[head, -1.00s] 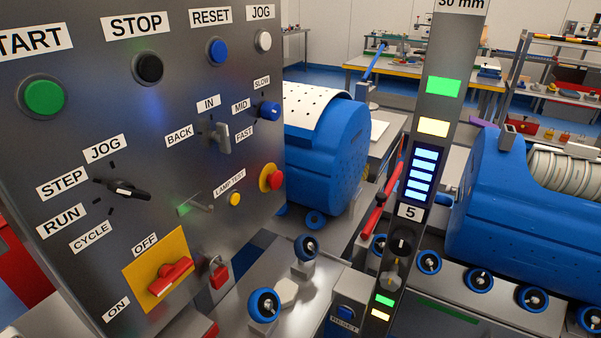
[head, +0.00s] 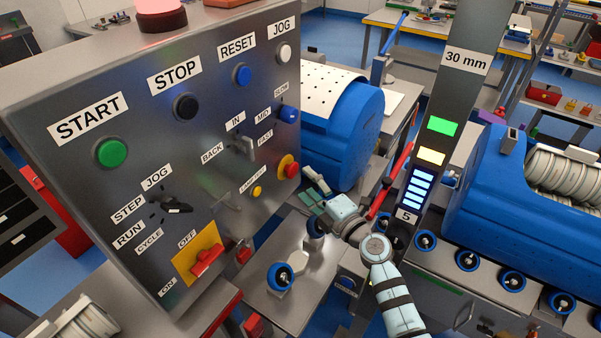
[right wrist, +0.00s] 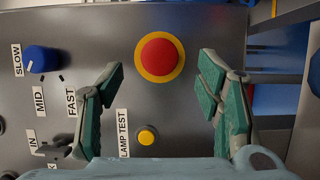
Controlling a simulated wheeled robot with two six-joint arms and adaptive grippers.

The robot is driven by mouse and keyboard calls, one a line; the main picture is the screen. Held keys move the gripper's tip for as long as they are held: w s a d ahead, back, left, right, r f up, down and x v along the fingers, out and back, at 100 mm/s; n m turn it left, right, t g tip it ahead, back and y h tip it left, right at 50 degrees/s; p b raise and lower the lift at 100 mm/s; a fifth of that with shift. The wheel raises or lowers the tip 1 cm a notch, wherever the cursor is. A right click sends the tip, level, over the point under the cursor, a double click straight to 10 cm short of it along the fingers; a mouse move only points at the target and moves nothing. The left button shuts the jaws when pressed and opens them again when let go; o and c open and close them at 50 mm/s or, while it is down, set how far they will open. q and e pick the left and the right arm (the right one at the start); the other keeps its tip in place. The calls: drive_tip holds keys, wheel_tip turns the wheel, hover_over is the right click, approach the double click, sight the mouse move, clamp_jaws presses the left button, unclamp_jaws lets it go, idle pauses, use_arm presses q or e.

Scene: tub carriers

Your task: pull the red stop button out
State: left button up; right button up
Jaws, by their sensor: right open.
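The red stop button (head: 288,167) sits on a yellow round base at the lower right edge of the grey control panel (head: 110,185). In the right wrist view the red button (right wrist: 160,56) is seen face on, beyond the fingertips and between them sideways. My right gripper (head: 312,188) is open and empty, just right of the button and apart from it. Its two green-padded fingers also show in the right wrist view (right wrist: 160,82), one on each side of the button and not touching it. My left gripper is not in view.
The yellow lamp test button (right wrist: 146,137) and blue speed knob (right wrist: 43,59) are close to the red button. A grey post (head: 440,130) with lights stands right of my right arm. A blue tub (head: 350,130) is behind the gripper.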

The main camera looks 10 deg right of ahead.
sight(294, 173)
drive_tip(key=b+x, duration=0.1)
drive_tip(key=x, duration=0.4)
drive_tip(key=shift+w+a+b, duration=0.15)
drive_tip(key=shift+a+b, duration=0.25)
drive_tip(key=shift+a, duration=0.05)
drive_tip(key=shift+w, duration=0.2)
drive_tip(key=shift+d, duration=0.1)
drive_tip(key=shift+c, duration=0.5)
drive_tip(key=shift+s, duration=0.1)
drive_tip(key=c, duration=0.3)
clamp_jaws()
drive_tip(key=shift+s, duration=0.1)
